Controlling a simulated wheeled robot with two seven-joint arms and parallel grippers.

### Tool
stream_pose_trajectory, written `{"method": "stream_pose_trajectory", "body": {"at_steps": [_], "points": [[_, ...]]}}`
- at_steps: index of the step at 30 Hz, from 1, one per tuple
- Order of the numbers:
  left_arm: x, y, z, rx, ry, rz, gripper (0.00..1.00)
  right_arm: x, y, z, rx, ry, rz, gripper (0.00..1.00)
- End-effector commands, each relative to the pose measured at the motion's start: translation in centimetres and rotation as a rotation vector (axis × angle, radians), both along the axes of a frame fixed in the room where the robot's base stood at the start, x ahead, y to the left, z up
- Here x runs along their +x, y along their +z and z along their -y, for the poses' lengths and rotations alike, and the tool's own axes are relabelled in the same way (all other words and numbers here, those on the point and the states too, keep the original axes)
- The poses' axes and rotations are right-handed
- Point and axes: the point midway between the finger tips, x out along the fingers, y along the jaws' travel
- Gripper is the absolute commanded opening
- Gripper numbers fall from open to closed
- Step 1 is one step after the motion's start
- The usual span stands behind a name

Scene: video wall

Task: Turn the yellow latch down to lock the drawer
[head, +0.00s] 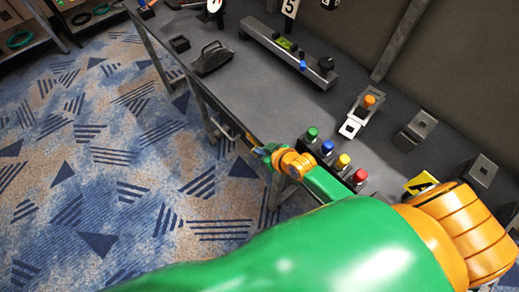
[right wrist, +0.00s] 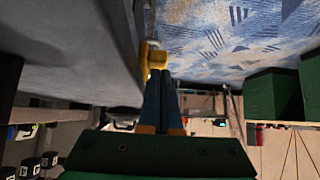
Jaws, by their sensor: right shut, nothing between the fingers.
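The yellow latch (right wrist: 153,57) shows in the right wrist view at the edge of a grey panel, just beyond my fingertips. In the head view a small yellow bit (head: 251,139) shows at the table's front edge, beside my gripper. My right gripper (head: 262,151) is shut and empty; its blue fingers (right wrist: 160,95) point at the latch, with their tips at or very near it. I cannot tell whether they touch. The latch's exact angle is partly hidden by the fingers. The drawer front is mostly hidden in the head view. My left gripper is out of view.
The dark table (head: 262,105) carries a row of coloured buttons (head: 341,161) close to my right forearm. A black-handled block (head: 212,58) and a long grey bar panel (head: 287,52) stand further back. Patterned carpet (head: 110,170) in front of the table is clear.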

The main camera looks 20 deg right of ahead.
Motion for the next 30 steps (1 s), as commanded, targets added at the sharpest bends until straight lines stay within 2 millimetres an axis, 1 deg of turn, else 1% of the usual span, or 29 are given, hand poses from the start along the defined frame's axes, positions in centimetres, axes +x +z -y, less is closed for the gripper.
{"method": "stream_pose_trajectory", "body": {"at_steps": [1, 10, 12, 14, 17, 19, 20, 21, 27, 30], "points": [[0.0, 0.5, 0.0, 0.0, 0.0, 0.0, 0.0, 0.0, 0.5, 0.0, 0.0, 0.0, 0.0, 0.0], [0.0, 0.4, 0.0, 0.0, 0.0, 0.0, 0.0, 0.0, 0.4, 0.0, 0.0, 0.0, 0.001, 0.0], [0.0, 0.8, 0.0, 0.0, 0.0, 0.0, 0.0, 0.0, 0.8, 0.0, 0.0, 0.0, 0.001, 0.0], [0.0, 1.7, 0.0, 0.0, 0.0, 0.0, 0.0, 0.1, 1.7, 0.0, 0.0, -0.001, 0.001, 0.0], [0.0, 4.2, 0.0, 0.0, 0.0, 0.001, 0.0, 0.3, 4.1, 0.0, -0.001, -0.001, 0.002, 0.0], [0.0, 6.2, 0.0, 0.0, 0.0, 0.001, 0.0, 0.5, 6.1, 0.0, -0.001, -0.003, 0.002, 0.0], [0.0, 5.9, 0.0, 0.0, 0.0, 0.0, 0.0, -0.1, 5.9, 0.2, -0.001, -0.001, 0.0, 0.0], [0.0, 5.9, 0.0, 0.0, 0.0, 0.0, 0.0, -1.0, 6.2, 0.5, -0.002, -0.001, -0.001, 0.0], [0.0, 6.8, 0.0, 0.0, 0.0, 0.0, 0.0, -4.2, 9.2, 1.6, -0.002, -0.001, 0.0, 0.0], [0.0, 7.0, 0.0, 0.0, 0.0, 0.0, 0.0, -5.3, 10.3, 2.0, -0.001, -0.002, -0.001, 0.0]]}}
